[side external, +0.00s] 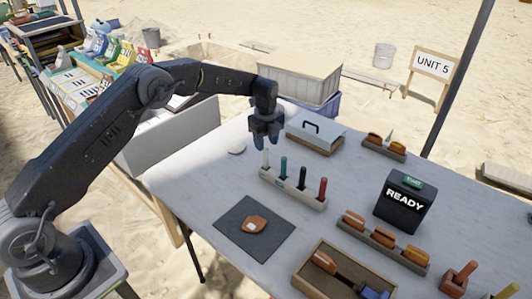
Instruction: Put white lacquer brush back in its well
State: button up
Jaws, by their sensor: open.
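The white lacquer brush (266,159) stands upright at the left end of a pale rack (312,201) on the table. Whether its foot is fully down in the well is too small to tell. Teal (283,166), black (303,178) and red (322,188) brushes stand upright in the same rack. My gripper (265,146) points down directly above the white brush, open, with its fingertips at or just over the brush's top. I cannot tell whether the fingers touch it.
A grey mat (225,222) with an orange shard (254,224) lies in front of the rack. A lidded case (322,131) stands behind it, and a black READY box (404,202) to the right. A wooden tray (309,273) and racks of orange pieces (382,242) fill the front right.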

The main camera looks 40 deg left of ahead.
notch_tip(320, 180, up, 6)
jog(key=shift+f, duration=0.1)
jog(key=s+d+r+n+t, duration=0.25)
jog(key=s+r+n, duration=0.85)
jog(key=s+r, duration=0.8)
jog(key=s+f+n+t, duration=0.1)
jog(key=s+n+t, duration=0.2)
jog(key=s+n, duration=0.7)
jog(key=s, duration=1)
jog(key=shift+d+f, duration=0.25)
jog(key=shift+f, duration=0.15)
